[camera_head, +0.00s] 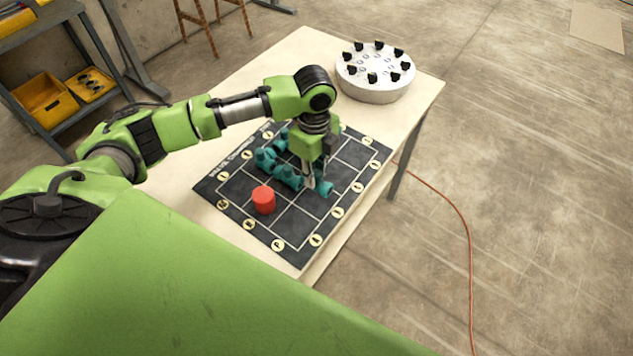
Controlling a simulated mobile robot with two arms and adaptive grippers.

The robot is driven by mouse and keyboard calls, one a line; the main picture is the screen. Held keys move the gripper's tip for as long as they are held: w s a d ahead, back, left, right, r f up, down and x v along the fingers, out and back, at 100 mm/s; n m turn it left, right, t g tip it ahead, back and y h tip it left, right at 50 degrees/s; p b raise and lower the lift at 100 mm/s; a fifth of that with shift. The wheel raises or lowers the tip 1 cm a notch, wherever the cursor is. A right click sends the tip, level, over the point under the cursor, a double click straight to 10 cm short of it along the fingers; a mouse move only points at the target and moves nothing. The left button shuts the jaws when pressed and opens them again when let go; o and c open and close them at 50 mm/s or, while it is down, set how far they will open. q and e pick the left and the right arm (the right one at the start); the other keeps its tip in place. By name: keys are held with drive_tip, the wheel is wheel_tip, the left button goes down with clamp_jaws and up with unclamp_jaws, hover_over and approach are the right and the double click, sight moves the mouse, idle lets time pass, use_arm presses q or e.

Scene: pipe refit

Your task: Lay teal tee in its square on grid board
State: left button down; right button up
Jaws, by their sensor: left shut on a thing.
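The dark grid board (290,247) with pale square lines and round labels along its edges lies on the table. My left gripper (316,184) points down over the middle of the board and is shut on a teal piece, the teal tee (325,188), which shows just at the fingertips, low over the board. The fingers partly hide it, and I cannot tell whether it touches the board. Several other teal pipe pieces (287,177) lie on the board to the left of the gripper. My right gripper is not in view.
A red cylinder (264,200) stands on the board, left of the gripper. A round white stand with black knobs (374,75) is at the table's far end. The board's near and right squares look empty. A shelf with yellow bins (45,101) stands at left.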

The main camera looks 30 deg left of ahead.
sight(317, 183)
use_arm(q)
drive_tip(key=shift+s+d+f, duration=0.45)
drive_tip(key=shift+d+f, duration=0.1)
drive_tip(key=shift+f, duration=0.05)
wheel_tip(317, 183, down, 2)
drive_tip(key=shift+a+f+p, duration=0.1)
drive_tip(key=shift+f+p, duration=0.05)
drive_tip(key=shift+p, duration=0.6)
drive_tip(key=shift+w+f, duration=0.1)
drive_tip(key=shift+f, duration=0.3)
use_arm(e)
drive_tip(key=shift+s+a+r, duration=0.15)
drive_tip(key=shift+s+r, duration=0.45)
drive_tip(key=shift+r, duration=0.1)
use_arm(q)
drive_tip(key=shift+f, duration=0.1)
drive_tip(key=c, duration=1.8)
unclamp_jaws()
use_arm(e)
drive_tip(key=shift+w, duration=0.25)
